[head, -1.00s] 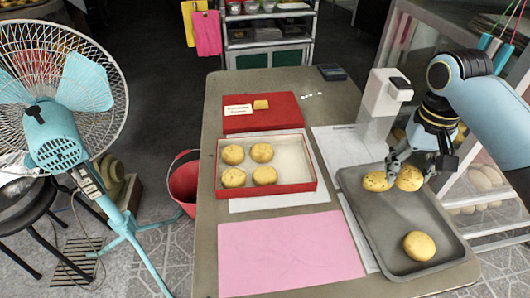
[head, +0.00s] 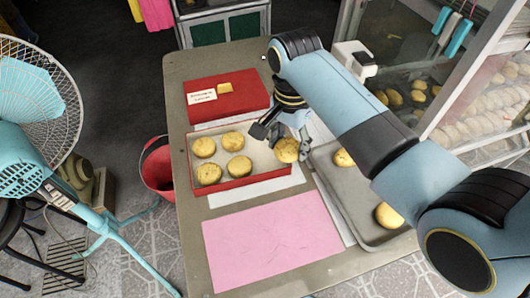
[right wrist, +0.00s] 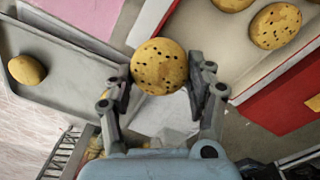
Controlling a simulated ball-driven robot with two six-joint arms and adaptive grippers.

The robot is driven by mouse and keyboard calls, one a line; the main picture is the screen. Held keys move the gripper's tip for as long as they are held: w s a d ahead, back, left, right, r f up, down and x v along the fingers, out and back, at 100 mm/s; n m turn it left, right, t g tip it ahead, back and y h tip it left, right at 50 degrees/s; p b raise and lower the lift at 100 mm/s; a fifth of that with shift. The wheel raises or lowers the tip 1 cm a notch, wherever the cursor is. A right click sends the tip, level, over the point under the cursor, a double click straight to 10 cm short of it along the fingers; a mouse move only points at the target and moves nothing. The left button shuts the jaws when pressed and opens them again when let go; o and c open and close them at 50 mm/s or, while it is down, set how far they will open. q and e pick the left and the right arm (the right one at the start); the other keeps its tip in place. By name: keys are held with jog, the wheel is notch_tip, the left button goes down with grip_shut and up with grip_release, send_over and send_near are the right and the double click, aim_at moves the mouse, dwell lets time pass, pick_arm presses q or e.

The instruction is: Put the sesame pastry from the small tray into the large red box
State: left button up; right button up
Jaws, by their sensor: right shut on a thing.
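My right gripper (head: 292,141) is shut on a round golden sesame pastry (head: 287,150) with dark specks, which also shows between the fingers in the right wrist view (right wrist: 159,66). It holds the pastry at the right end of the open red box (head: 242,189); I cannot tell its exact height. The box has a pale inside with several pastries (head: 239,166) at its left and middle. In the right wrist view, the pastries in the box (right wrist: 275,26) also have dark specks. The grey tray (head: 352,212) at the right holds two pastries (head: 389,215), one partly hidden by my arm. My left gripper is not in view.
A closed red lid or box (head: 226,95) with a label lies behind the open box. A pink sheet (head: 270,245) lies in front. A white device (head: 352,57) stands at the back right, beside the glass case. A fan (head: 40,110) and red bucket (head: 158,170) stand left of the table.

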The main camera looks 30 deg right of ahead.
aim_at(271, 162)
jog(key=w+a+f, duration=0.2)
jog(key=w+f, duration=0.1)
jog(key=shift+w+a+b, duration=0.2)
jog(key=shift+a+b, duration=0.05)
jog(key=shift+b, duration=0.15)
notch_tip(271, 162, down, 4)
jog(key=shift+r+b, duration=0.15)
jog(key=shift+b, duration=0.15)
jog(key=o, duration=1.1)
jog(key=shift+o, duration=0.2)
notch_tip(271, 162, up, 12)
jog(key=p, duration=0.2)
jog(key=shift+w, duration=0.25)
jog(key=shift+a, duration=0.1)
